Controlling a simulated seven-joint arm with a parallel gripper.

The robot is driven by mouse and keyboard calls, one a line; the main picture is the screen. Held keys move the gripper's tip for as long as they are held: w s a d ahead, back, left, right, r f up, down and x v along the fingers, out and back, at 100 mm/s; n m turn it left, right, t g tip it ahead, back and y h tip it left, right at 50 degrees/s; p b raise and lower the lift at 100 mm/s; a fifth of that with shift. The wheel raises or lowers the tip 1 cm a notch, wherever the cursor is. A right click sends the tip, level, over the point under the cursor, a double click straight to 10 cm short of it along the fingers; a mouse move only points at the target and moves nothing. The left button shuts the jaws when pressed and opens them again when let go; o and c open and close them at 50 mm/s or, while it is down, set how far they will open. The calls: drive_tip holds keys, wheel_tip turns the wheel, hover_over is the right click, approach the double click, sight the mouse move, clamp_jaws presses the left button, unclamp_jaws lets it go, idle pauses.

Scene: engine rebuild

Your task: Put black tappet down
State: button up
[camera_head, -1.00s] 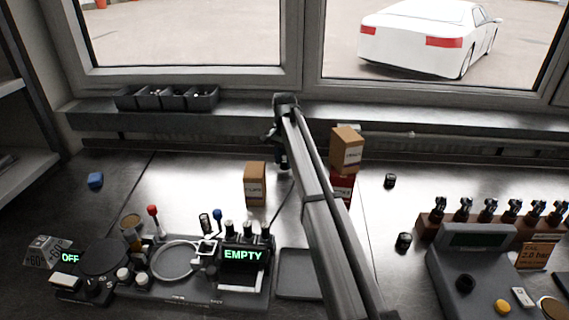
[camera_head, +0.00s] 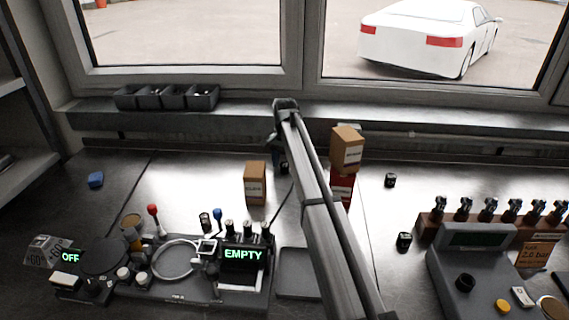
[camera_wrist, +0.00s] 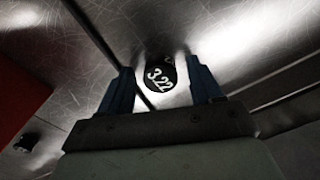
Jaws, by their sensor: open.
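The black tappet (camera_wrist: 160,76), marked 3.22, sits on the metal bench in the wrist view, between and a little beyond my fingertips. My gripper (camera_wrist: 159,88) is open, with one blue finger on each side and a visible gap to the tappet. In the head view the tappet (camera_head: 284,167) is a small dark shape just beside my arm, partly hidden. My gripper is mostly hidden behind my arm there.
A brown box (camera_head: 255,183) stands left of my arm; another (camera_head: 346,149) sits on a red box (camera_head: 342,187) at right. Other black tappets (camera_head: 390,180) (camera_head: 404,241) lie further right. A measuring device reading EMPTY (camera_head: 243,254) is in front.

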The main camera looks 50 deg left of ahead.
sight(285, 165)
drive_tip(key=shift+r, duration=0.1)
wheel_tip(285, 165, up, 12)
idle(0.5)
drive_tip(key=shift+w+d, duration=0.1)
idle(0.4)
